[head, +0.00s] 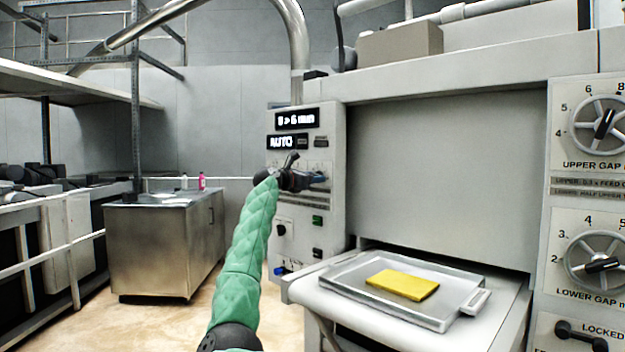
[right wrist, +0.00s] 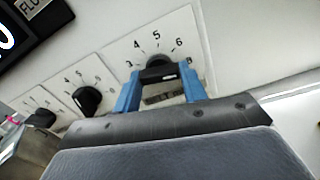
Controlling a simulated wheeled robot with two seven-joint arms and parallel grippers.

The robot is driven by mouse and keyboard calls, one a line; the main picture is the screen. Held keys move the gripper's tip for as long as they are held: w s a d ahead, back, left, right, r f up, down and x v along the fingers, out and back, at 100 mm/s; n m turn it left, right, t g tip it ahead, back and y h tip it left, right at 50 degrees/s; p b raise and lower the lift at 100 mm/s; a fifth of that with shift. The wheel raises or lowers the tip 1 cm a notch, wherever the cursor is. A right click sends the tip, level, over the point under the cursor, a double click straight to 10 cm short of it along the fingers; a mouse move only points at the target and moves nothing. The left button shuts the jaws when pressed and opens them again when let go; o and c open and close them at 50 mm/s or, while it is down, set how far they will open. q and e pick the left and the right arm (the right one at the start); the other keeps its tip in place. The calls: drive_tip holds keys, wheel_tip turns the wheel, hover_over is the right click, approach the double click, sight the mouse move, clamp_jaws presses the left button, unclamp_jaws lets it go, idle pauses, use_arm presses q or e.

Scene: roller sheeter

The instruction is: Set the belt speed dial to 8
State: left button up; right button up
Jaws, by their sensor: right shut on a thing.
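The control panel (head: 298,210) stands left of the machine's opening, with displays reading "8 > 6 mm" and "AUTO". My right gripper (head: 319,178) is at its row of dials, at the end of my green-sleeved arm. In the right wrist view, my right gripper (right wrist: 161,73) has its blue fingers shut on a black dial knob (right wrist: 159,59), one finger on each side. Its white scale plate (right wrist: 192,38) shows 3, 4, 5 and 6 around the top. My left gripper is not in view.
Two similar dials, a nearer one (right wrist: 87,99) and a farther one (right wrist: 40,118), sit left of the held knob. A tray (head: 345,283) with a yellow slab (head: 403,284) lies below right. Upper (head: 603,124) and lower (head: 600,262) gap handwheels are far right.

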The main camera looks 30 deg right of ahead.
drive_tip(key=shift+f, duration=0.15)
drive_tip(key=o, duration=1)
drive_tip(key=shift+w, duration=0.1)
drive_tip(key=shift+b+v, duration=0.3)
drive_tip(key=shift+v, duration=3.6)
